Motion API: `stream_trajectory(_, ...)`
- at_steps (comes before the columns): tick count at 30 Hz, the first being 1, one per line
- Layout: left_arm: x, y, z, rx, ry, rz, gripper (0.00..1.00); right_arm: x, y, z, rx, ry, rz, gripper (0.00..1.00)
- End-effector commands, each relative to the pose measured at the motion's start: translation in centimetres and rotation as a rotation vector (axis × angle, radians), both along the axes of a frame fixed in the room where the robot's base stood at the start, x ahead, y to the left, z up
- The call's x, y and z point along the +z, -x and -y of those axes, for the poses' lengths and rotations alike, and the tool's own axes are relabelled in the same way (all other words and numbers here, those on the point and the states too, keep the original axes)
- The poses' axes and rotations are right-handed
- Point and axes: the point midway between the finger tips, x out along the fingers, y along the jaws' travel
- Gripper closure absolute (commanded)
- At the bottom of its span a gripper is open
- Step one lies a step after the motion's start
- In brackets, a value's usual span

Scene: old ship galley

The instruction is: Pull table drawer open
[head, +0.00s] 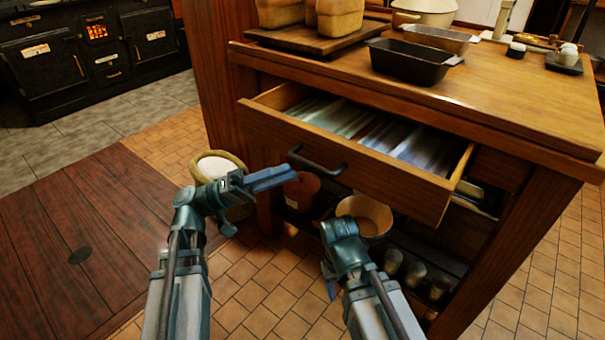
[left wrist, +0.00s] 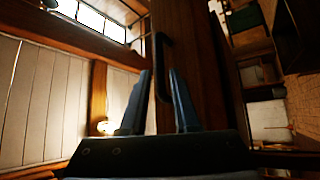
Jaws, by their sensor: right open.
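The table drawer (head: 370,165) is pulled partly out of the wooden table (head: 500,100), showing folded cloth-like contents inside. Its dark bar handle (head: 316,166) is on the front panel. My left gripper (head: 288,174) is beside the handle's left end in the head view. In the left wrist view the two blue fingers (left wrist: 160,85) are apart. The handle (left wrist: 162,65) appears ahead, between the fingertips' directions; I cannot tell whether they touch it. My right gripper (head: 330,289) is low in front of the table, away from the drawer, and mostly hidden by its own wrist.
Loaves on a board (head: 315,40) and a dark baking tin (head: 413,61) stand on the tabletop. Below the drawer are a wooden bowl (head: 366,214) and several cups. A light-topped basket (head: 217,168) stands left. A stove (head: 90,50) is at the back left. The tiled floor in front is clear.

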Motion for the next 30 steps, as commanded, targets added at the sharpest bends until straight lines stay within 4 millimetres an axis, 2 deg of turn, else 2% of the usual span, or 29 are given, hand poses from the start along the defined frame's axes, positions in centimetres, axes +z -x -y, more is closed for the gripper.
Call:
stream_trajectory(1,-0.9,-0.1,-1.2,0.005,0.000,0.000,0.70,-0.9,0.0,0.0,-0.001,0.000,0.000,0.50)
stream_trajectory(6,-2.0,0.2,-4.1,0.003,0.000,0.000,0.70,-2.0,0.0,0.0,-0.005,0.000,0.001,0.50)
stream_trajectory(12,-2.7,0.5,-6.1,0.001,0.000,0.000,0.70,-2.7,0.0,0.0,-0.007,0.000,0.001,0.50)
stream_trajectory(24,-2.8,0.6,-6.7,-0.001,0.000,0.000,0.70,-2.8,0.0,0.0,-0.008,0.000,0.001,0.50)
stream_trajectory(27,-3.0,0.6,-6.5,-0.003,-0.008,-0.005,0.54,-2.8,0.0,0.0,-0.007,0.000,0.001,0.50)
stream_trajectory(30,-4.1,0.4,-5.4,-0.009,-0.059,-0.040,0.53,-2.8,0.0,0.0,-0.007,0.000,0.001,0.50)
